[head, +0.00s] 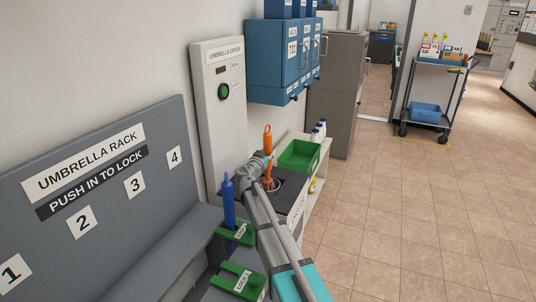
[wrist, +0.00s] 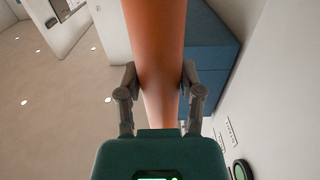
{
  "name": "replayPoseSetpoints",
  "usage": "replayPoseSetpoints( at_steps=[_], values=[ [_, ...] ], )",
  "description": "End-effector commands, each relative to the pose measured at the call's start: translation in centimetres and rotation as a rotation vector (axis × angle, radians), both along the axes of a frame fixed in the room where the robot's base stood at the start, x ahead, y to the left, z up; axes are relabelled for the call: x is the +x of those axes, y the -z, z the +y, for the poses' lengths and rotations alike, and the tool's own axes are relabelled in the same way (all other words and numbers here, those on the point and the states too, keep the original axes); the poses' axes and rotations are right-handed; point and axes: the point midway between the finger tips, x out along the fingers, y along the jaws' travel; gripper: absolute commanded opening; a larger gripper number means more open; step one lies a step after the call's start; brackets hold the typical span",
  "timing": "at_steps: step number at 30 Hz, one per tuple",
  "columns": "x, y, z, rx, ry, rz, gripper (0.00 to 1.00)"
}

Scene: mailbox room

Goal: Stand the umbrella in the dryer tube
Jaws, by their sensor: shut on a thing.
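An orange umbrella (head: 267,138) stands close to upright in the head view. My gripper (head: 266,161) is shut around its upper part; in the wrist view the gripper (wrist: 160,78) has a finger on each side of the orange shaft (wrist: 155,35). The dryer tube (head: 273,186) shows as a round opening in a dark top below. The umbrella's lower part is at this opening and looks to be inside it; how deep it goes is hidden. The tall white umbrella dryer panel (head: 222,125), with a green round button, stands behind.
A blue umbrella (head: 228,205) stands in the grey umbrella rack (head: 110,170) at left, by green lock pieces (head: 240,232). A green bin (head: 300,155) and white bottles are right of the tube. A blue cabinet (head: 280,60) hangs above.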

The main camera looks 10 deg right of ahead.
Motion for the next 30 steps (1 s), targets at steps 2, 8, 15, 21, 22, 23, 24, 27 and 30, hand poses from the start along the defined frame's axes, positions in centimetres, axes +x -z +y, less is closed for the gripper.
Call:
replayPoseSetpoints(
  at_steps=[2, 8, 15, 21, 22, 23, 24, 27, 30],
  values=[
    [0.0, 0.01, 0.0, -0.001, 0.0, 0.001, 0.0],
    [0.0, -0.02, 0.0, -0.001, 0.0, 0.001, 0.0],
    [0.0, -0.01, 0.0, 0.0, 0.0, 0.0, 0.89],
    [0.0, 0.0, 0.0, 0.0, 0.0, 0.0, 0.89],
    [-0.01, 0.0, -0.01, 0.0, 0.0, 0.0, 0.89],
    [-0.01, 0.0, -0.01, 0.0, 0.0, 0.0, 0.89],
    [-0.01, 0.02, -0.01, 0.0, 0.0, 0.0, 0.89],
    [0.0, -0.02, -0.01, 0.0, 0.0, 0.0, 0.89],
    [0.0, -0.18, -0.01, 0.0, 0.0, 0.0, 0.89]
  ],
)
